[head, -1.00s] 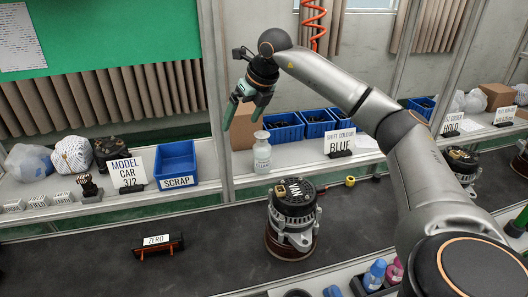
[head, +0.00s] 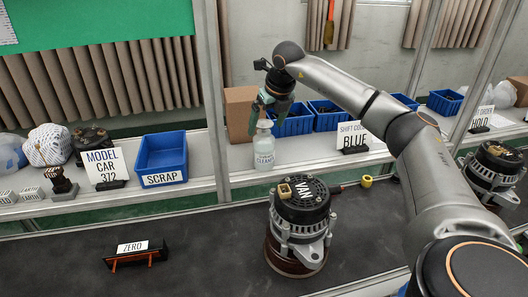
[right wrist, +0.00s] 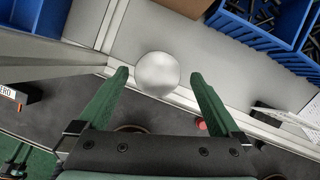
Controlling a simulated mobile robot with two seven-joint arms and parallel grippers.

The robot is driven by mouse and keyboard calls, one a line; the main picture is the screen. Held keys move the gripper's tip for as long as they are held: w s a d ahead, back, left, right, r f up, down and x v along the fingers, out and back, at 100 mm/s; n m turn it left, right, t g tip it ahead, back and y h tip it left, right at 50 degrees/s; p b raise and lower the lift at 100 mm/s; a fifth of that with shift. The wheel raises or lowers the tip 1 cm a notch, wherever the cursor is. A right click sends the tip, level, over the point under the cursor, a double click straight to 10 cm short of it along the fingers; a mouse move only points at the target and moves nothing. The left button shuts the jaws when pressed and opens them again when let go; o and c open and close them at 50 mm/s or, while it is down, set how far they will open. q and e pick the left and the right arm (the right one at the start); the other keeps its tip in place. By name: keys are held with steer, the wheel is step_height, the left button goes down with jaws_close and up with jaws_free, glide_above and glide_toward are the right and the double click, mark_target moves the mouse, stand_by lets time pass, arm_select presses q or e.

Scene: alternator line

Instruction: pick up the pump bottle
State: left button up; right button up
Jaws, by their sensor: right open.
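The pump bottle (head: 264,150) is white with a printed label and stands upright on the pale shelf behind the dark bench. My right gripper (head: 262,117) points down just above it, with green fingers. In the right wrist view the bottle shows as a round white shape (right wrist: 157,73) between the tips of the open right gripper (right wrist: 158,78). A gap shows on both sides, so the fingers are not closed on it. The bottle's top is partly hidden by the fingers in the head view. My left gripper is not in view.
An alternator marked VAN (head: 300,225) stands on the bench in front.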

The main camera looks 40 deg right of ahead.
mark_target(262, 139)
steer(key=x, duration=0.6)
steer(key=shift+a+f, duration=0.15)
steer(key=shift+f, duration=0.35)
steer(key=shift+r, duration=0.1)
jaws_close()
stand_by(0.3)
